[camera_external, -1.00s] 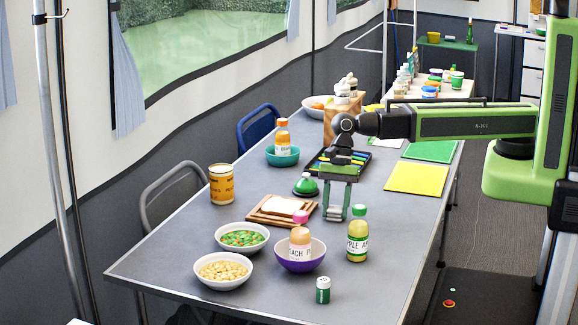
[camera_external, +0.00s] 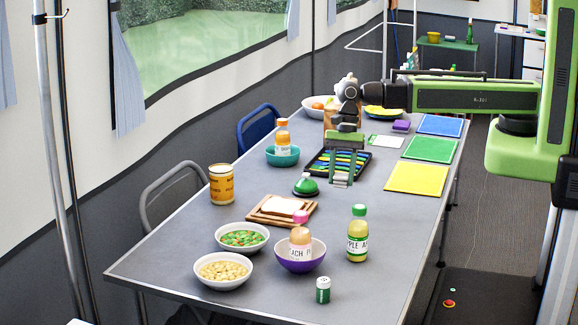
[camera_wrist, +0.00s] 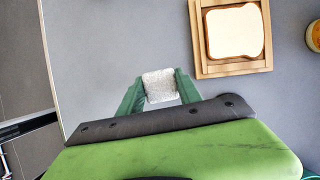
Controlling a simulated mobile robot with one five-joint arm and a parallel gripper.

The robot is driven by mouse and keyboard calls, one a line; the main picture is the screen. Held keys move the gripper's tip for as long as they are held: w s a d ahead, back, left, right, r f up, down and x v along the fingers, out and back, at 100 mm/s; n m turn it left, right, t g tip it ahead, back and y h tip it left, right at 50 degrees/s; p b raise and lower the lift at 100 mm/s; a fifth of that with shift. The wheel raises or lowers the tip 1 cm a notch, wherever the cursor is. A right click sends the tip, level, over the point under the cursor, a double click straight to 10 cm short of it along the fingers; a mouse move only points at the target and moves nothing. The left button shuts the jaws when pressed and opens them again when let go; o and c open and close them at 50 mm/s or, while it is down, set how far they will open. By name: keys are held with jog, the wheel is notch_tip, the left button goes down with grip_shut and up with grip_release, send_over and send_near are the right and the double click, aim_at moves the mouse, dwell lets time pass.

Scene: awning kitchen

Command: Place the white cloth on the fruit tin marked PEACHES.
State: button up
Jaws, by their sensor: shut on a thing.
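My gripper (camera_external: 341,182) is over the middle of the table, near the tray of coloured strips. In the wrist view my gripper (camera_wrist: 160,86) has its two green fingers shut on a small white, fuzzy cloth (camera_wrist: 160,85). The cloth is hard to make out in the external view. An orange-yellow tin (camera_external: 222,186) stands upright at the table's left edge, well to the left of my gripper; its lettering is too small to read. A round yellow-rimmed thing, likely this tin (camera_wrist: 315,36), is cut off at the right edge of the wrist view.
An orange-capped bottle in a teal bowl (camera_external: 283,158) stands behind. Bowls, bottles and a purple bowl (camera_external: 300,262) fill the front. Table around the tin is mostly clear.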

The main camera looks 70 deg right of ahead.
jog(key=d+r+p, duration=0.2)
jog(key=d+r, duration=0.1)
jog(key=d, duration=0.2)
jog(key=shift+d, duration=0.2)
jog(key=shift+w+r, duration=0.1)
jog(key=shift+w, duration=0.05)
